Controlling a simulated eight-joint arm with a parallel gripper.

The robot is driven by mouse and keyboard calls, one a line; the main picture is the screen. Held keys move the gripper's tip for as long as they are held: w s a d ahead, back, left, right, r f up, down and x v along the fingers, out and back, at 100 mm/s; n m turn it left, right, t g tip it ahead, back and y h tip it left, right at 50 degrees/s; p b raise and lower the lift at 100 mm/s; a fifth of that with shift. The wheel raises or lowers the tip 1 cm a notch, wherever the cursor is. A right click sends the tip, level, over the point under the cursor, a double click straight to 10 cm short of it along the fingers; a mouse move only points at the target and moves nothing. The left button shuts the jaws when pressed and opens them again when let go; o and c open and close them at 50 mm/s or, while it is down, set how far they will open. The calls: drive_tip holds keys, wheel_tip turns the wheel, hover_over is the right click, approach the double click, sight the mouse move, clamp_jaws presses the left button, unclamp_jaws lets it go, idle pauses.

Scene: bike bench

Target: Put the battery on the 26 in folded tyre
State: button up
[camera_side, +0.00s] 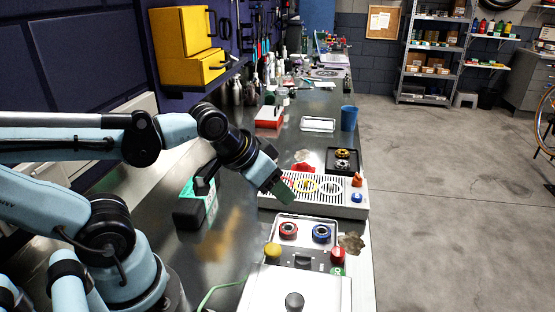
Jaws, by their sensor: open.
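My gripper (278,186) is at the end of the blue arm, pointing down and right, just above the left part of a grey slotted tray. It is small here, and its fingers are hard to make out. A dark green piece shows at its tip; I cannot tell whether this is a finger pad or a separate thing. I cannot surely pick out the battery or the 26 in folded tyre. A red-rimmed ring (288,230) and a blue-rimmed ring (321,233) lie in a pale tray in front; no size label is readable.
The slotted tray (353,210) carries small coloured things. A black tray (331,169) with round parts sits behind it, and a blue cup (349,118) farther back. A black and green box (188,216) stands left. A silver panel (322,290) with knobs is in front.

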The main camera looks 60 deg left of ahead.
idle(0.4)
drive_tip(key=w+a+r+m+g, duration=0.3)
drive_tip(key=w+a+g, duration=0.1)
drive_tip(key=w+a, duration=1.05)
drive_tip(key=shift+m+g+h, duration=0.3)
drive_tip(key=shift+m+g, duration=0.5)
drive_tip(key=shift+g, duration=0.1)
drive_tip(key=a+f, duration=0.1)
drive_tip(key=a, duration=0.2)
drive_tip(key=a+f, duration=0.2)
drive_tip(key=a, duration=0.2)
drive_tip(key=a+f, duration=0.1)
drive_tip(key=a, duration=0.2)
drive_tip(key=shift+w+a+f, duration=0.2)
drive_tip(key=shift+a+f, duration=0.1)
drive_tip(key=shift+a, duration=0.1)
drive_tip(key=f, duration=0.6)
drive_tip(key=shift+w+d+f, duration=0.1)
drive_tip(key=shift+w, duration=0.25)
drive_tip(key=shift+w+f, duration=0.15)
drive_tip(key=shift+f, duration=2.45)
clamp_jaws()
